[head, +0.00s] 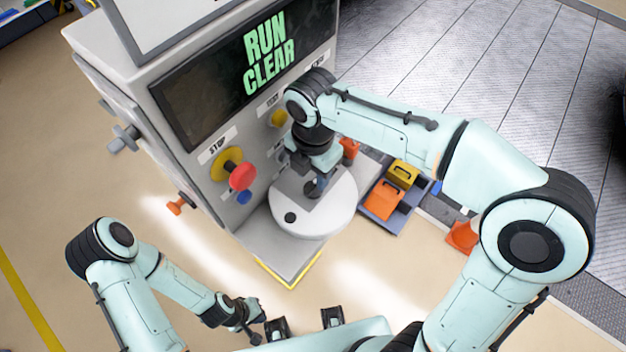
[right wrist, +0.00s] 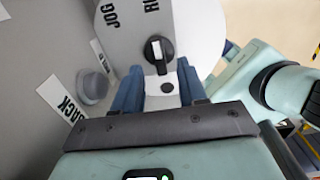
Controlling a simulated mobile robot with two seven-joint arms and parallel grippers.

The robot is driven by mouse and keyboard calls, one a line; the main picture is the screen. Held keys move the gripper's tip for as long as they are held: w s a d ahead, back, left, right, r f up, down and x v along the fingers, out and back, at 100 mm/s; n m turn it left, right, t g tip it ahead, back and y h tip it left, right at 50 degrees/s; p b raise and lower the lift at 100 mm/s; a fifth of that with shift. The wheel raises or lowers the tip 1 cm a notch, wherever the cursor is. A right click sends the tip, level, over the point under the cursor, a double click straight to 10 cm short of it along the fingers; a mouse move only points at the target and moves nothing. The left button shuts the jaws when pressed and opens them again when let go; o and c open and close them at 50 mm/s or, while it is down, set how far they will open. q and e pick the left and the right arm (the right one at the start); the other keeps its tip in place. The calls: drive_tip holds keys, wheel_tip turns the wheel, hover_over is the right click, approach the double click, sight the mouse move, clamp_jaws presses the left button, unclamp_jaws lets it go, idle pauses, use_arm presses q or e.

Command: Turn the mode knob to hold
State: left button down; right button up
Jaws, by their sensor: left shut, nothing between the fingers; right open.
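The mode knob (right wrist: 158,50) is black with a white mark and sits on a pale round dial. The dial (right wrist: 200,30) carries the letters JOG and a partly cut-off word starting with R. The dial also shows in the head view (head: 338,212), low on the grey machine's front. My right gripper (right wrist: 159,82) is open, its blue fingers just short of the knob with a clear gap between them. Its arm reaches over the dial in the head view and partly hides it. My left gripper (head: 256,328) is shut and empty, low in the head view, away from the machine.
The machine screen (head: 265,62) reads RUN CLEAR. A red stop button (head: 242,177), a yellow knob (head: 279,118) and a blue button (head: 244,197) are on the panel. A grey button (right wrist: 93,86) stands left of my right fingers. A tray (head: 378,216) with yellow and orange boxes lies to the right.

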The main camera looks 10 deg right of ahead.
sight(313, 184)
drive_tip(key=shift+f, duration=1.75)
clamp_jaws()
